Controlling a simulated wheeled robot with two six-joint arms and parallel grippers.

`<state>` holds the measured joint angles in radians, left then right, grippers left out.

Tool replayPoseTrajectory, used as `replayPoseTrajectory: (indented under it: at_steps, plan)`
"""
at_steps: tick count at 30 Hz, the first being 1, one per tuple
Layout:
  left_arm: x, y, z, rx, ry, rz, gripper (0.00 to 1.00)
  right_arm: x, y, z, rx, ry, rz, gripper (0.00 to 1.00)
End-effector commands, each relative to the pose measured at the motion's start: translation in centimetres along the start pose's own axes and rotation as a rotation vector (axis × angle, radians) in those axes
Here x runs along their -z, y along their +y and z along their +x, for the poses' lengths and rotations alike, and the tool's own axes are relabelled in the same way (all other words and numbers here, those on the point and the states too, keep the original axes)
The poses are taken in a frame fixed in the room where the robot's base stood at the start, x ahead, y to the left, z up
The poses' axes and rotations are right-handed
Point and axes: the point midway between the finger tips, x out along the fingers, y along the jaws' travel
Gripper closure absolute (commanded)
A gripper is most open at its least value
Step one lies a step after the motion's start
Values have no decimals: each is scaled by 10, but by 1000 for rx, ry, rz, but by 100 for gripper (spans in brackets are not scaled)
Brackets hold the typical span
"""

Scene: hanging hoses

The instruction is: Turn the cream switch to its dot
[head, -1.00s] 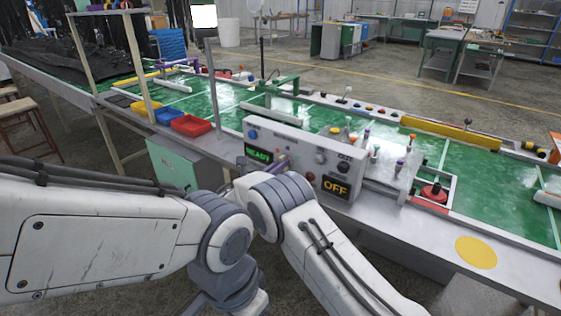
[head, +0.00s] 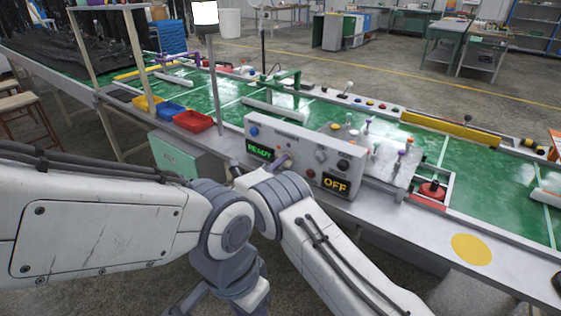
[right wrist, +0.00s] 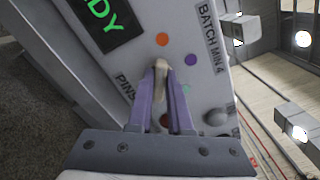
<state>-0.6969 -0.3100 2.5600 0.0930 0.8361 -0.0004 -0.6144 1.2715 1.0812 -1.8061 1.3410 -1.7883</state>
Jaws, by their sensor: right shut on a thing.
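The cream switch (right wrist: 161,66) shows in the right wrist view on the grey control panel (right wrist: 190,20). My right gripper (right wrist: 162,80) has its purple fingers closed on either side of the switch. The switch's visible end points toward an orange dot (right wrist: 162,40). The switch's base is partly hidden by the fingers. In the head view my right gripper (head: 284,161) is at the panel front, below the green READY display (head: 260,151). My left gripper does not show.
An OFF display (head: 336,184) and dark knobs sit on the panel's right. Behind it stands a fixture with several pegs. A red button (head: 432,190) is farther right. Red (head: 193,121), blue and yellow bins stand left of the panel.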

Motion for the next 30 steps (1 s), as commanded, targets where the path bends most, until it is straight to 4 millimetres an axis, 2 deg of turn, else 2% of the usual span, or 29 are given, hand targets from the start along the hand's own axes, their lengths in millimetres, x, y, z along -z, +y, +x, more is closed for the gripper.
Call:
replayPoseTrajectory:
  at_steps: [17,18,20,21,30]
  plan:
    - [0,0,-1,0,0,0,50,1,5,-4,-8,-2,-43,100]
    - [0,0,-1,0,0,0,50,1,5,-4,-8,-2,-43,79]
    - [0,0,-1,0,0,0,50,1,4,-4,-7,-2,-43,56]
    - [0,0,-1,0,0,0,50,1,4,-3,-6,-2,-42,52]
    - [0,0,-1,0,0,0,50,0,2,-1,-2,-1,-37,52]
